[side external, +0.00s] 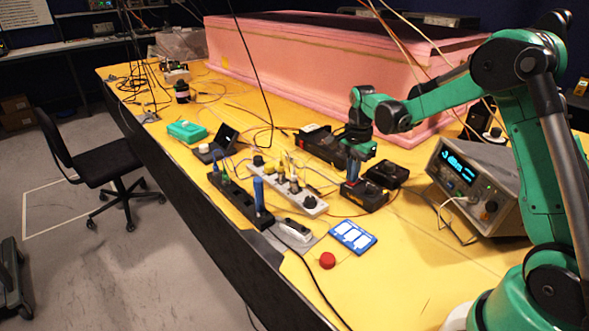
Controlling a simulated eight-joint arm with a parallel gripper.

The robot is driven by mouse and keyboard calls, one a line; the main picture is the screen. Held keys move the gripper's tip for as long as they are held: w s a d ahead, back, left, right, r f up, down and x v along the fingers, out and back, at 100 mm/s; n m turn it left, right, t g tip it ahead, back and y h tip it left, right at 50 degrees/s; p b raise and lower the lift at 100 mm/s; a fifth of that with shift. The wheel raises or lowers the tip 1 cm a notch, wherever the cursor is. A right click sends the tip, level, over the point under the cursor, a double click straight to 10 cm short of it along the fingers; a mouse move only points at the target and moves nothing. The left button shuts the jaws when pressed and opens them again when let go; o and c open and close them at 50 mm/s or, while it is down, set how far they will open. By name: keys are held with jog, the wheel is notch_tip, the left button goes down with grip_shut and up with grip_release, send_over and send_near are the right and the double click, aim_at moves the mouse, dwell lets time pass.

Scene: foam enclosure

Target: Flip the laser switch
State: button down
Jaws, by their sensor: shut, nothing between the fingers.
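My gripper (351,178) is shut and empty, pointing down over the yellow table. Its fingertips are at or just above a small black box (369,199) with reddish marks; I cannot tell whether they touch it. A second black box (386,174) with a round top part sits just behind and to the right. No label for the laser switch is readable, and I cannot tell which device carries it or its position. A white rocker-like unit (296,231) lies at the table's front edge, left of my gripper.
A white power strip (289,190) and a black power strip (240,201) with plugs lie to the left. A blue-and-white card (352,237) and red button (327,260) are in front. A bench instrument (475,187) stands right. The pink foam enclosure (300,62) is behind; cables hang nearby.

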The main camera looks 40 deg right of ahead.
jog(key=shift+f, duration=0.25)
jog(key=shift+a+f+h, duration=0.3)
jog(key=shift+f+h, duration=0.2)
jog(key=shift+h, duration=0.2)
jog(key=shift+d, duration=0.1)
jog(key=shift+d+r, duration=0.2)
jog(key=shift+d, duration=0.65)
notch_tip(320, 180, up, 14)
jog(key=a, duration=0.3)
jog(key=shift+r, duration=0.2)
